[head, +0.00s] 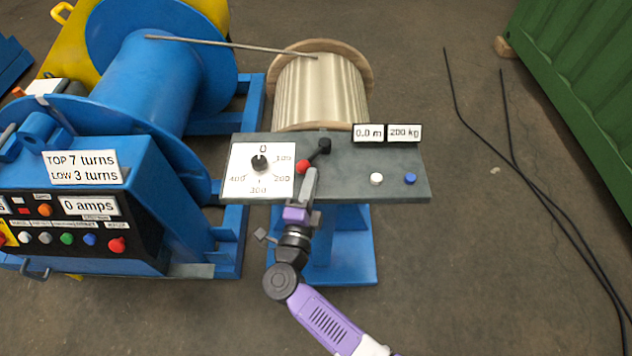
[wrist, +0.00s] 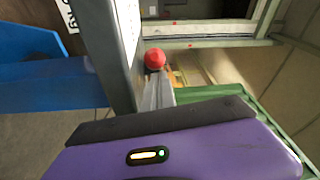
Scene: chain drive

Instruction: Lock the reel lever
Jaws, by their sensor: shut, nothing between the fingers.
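The reel lever (head: 314,157) is a short dark bar with a red ball knob (head: 303,167) on the grey panel (head: 345,188). It slants from a dark pivot at upper right down to the knob at lower left. My gripper (head: 308,175) is shut with nothing in it, its tips just below and right of the knob. In the wrist view the knob (wrist: 155,58) shows right at the end of my gripper fingers (wrist: 157,85), beside the panel's edge. I cannot tell whether the fingers touch the knob. The lever's bar is hidden in the wrist view.
The panel carries a dial (head: 260,163), a white button (head: 376,179), a blue button (head: 410,179) and a display reading 0.0 m and 200 kg (head: 388,133). A rope reel (head: 320,90) stands behind. A blue winch (head: 150,90) is at left. The floor at right has dark cables.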

